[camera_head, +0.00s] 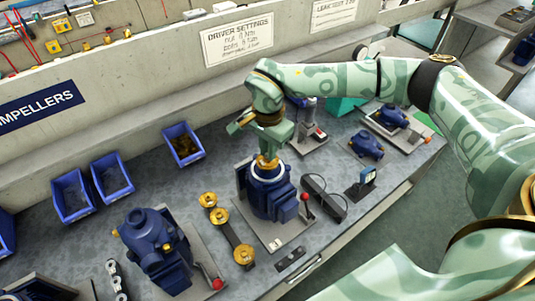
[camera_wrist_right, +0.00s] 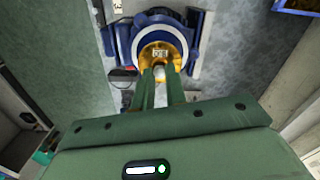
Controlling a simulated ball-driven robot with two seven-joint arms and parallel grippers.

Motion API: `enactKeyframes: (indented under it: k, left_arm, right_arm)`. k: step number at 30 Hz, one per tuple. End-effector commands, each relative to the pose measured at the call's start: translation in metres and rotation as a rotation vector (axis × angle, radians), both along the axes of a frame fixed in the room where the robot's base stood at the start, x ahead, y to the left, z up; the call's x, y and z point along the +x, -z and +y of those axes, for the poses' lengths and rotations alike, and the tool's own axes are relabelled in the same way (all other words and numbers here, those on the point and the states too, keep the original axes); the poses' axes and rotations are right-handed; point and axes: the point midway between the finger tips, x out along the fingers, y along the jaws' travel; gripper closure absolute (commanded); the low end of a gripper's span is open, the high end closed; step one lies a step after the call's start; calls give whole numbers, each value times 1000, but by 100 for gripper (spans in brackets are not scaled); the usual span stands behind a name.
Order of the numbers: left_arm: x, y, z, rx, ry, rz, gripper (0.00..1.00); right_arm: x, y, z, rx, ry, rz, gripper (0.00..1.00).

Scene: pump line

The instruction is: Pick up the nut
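My right gripper (camera_head: 267,153) points down over a blue pump (camera_head: 271,195) on a grey base plate in the middle of the bench. A gold fitting (camera_head: 265,166) shows on top of the pump, right at the fingertips. In the right wrist view, the two green fingers (camera_wrist_right: 161,75) stand a little apart over the gold ring (camera_wrist_right: 160,52) of the blue pump (camera_wrist_right: 136,42). A small pale piece shows between the fingers; I cannot tell whether it is the nut or whether they grip it. My left gripper is not in view.
Another blue pump (camera_head: 155,245) stands at the front left. A dark strip with gold round parts (camera_head: 227,229) lies between the pumps. Blue bins (camera_head: 183,146) stand at the back left. A small display (camera_head: 362,183) and a black holder (camera_head: 325,196) stand to the right.

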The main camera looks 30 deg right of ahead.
Motion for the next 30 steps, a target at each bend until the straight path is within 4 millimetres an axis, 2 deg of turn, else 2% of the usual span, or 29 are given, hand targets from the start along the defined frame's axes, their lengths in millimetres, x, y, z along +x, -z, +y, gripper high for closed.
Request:
enactKeyframes:
  k: [12, 16, 20, 22, 30]
  left_arm:
    - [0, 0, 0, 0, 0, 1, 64]
    - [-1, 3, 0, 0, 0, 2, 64]
    - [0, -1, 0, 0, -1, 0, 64]
    - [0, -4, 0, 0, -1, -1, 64]
    - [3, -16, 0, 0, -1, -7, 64]
  right_arm:
    - [0, 0, 0, 0, 0, 0, 100]
    - [1, -6, 0, 1, 0, -1, 100]
    - [1, -28, 0, 0, 0, -4, 100]
    - [-1, -45, -1, 0, 0, -5, 100]
    - [-56, -103, -18, 0, 1, -2, 100]
